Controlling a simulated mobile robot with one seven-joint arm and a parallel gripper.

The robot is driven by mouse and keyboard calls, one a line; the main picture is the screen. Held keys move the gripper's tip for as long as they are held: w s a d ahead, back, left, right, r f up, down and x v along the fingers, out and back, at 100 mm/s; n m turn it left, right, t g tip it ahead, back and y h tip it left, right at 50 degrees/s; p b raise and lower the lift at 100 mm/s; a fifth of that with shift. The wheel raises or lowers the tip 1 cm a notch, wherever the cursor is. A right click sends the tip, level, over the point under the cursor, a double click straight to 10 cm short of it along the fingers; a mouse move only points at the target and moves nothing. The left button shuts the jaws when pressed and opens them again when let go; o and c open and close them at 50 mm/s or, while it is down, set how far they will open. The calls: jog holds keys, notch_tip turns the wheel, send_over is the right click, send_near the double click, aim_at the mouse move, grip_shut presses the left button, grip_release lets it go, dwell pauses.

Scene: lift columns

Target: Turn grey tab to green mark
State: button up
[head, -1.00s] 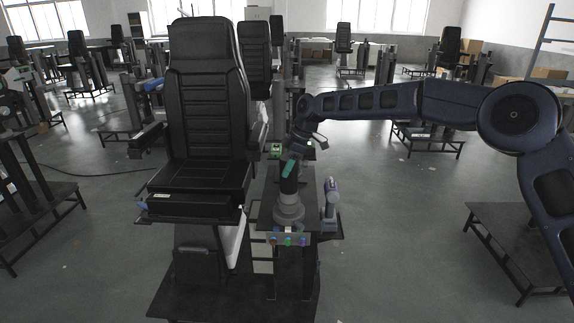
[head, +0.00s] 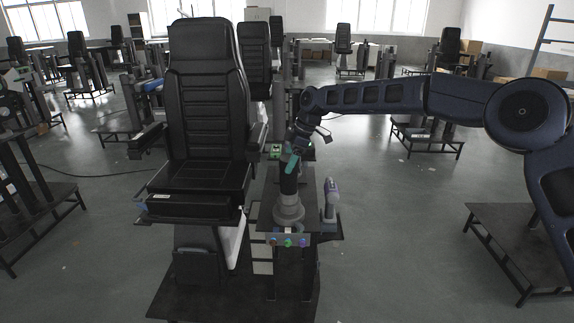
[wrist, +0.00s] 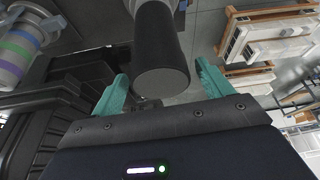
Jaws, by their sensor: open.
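My gripper (head: 291,161) is over the black upright grip (head: 288,184) of the pedestal beside the chair. In the wrist view its teal fingers (wrist: 162,88) are open, one on each side of the dark round-ended grip (wrist: 160,50), with gaps showing. The grip rises from a grey round base (head: 289,211). A small panel with coloured knobs (head: 288,240) is on the pedestal front. A pale cylinder with purple, green and blue bands (wrist: 20,45) is at the upper left of the wrist view. I cannot make out the grey tab or green mark for certain.
A black chair (head: 205,110) stands close left of the pedestal. A grey-purple handle (head: 331,198) stands on its right side, and a green-topped box (head: 276,151) behind. A low dark platform (head: 515,245) is at right. Floor between is clear.

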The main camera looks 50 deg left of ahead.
jog(key=v, duration=0.8)
jog(key=shift+d+r, duration=0.1)
jog(key=shift+r, duration=0.05)
